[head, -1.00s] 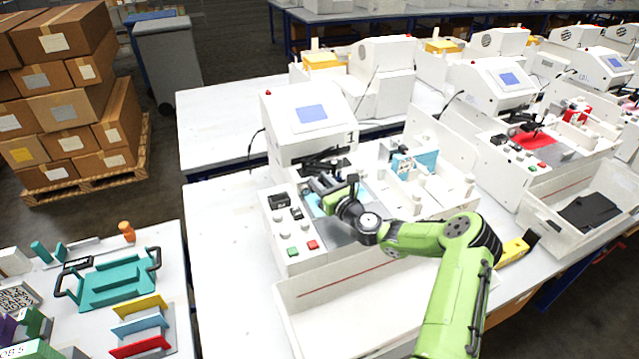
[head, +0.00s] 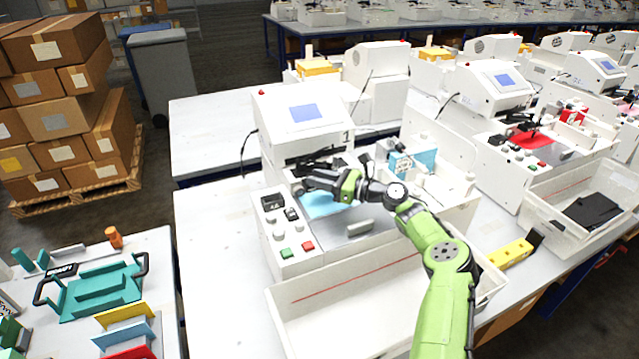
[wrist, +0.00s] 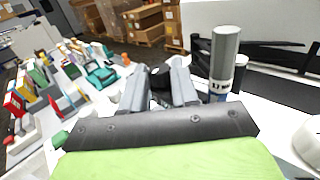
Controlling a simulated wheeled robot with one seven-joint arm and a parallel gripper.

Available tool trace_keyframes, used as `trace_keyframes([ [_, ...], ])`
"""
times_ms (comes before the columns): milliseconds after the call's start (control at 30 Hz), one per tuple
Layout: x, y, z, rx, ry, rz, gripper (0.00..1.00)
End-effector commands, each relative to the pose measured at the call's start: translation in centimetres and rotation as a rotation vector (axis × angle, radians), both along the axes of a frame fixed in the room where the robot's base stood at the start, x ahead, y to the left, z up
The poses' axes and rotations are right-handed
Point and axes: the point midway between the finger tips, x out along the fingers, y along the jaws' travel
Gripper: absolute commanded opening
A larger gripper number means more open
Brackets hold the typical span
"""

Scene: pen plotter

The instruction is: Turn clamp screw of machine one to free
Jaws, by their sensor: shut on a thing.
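Machine one (head: 305,135) is the white plotter with a screen and a "1" on its side. My gripper (head: 300,187) reaches in from the right, under its head and beside the black pen carriage. In the wrist view, my two grey fingers (wrist: 160,88) are closed around a dark round knob (wrist: 160,76), which appears to be the clamp screw. A grey upright cylinder (wrist: 225,58) with a marked band stands just right of the fingers. In the head view the knob is hidden by my gripper, and I cannot read its turn position.
A light blue sheet (head: 325,206) lies on the bed below my gripper. The control panel (head: 285,238) with green and red buttons is at the left. Black carriage arms (wrist: 270,50) are close on the right in the wrist view. A white tray (head: 290,325) is in front.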

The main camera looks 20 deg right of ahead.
Motion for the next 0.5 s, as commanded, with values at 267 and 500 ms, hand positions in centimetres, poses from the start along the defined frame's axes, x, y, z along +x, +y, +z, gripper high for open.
trace_keyframes([
  [267,0.06,-0.05,0.24,0.001,-0.005,0.004,0.00],
  [500,0.06,-0.02,0.25,0.001,-0.005,0.004,0.43],
])
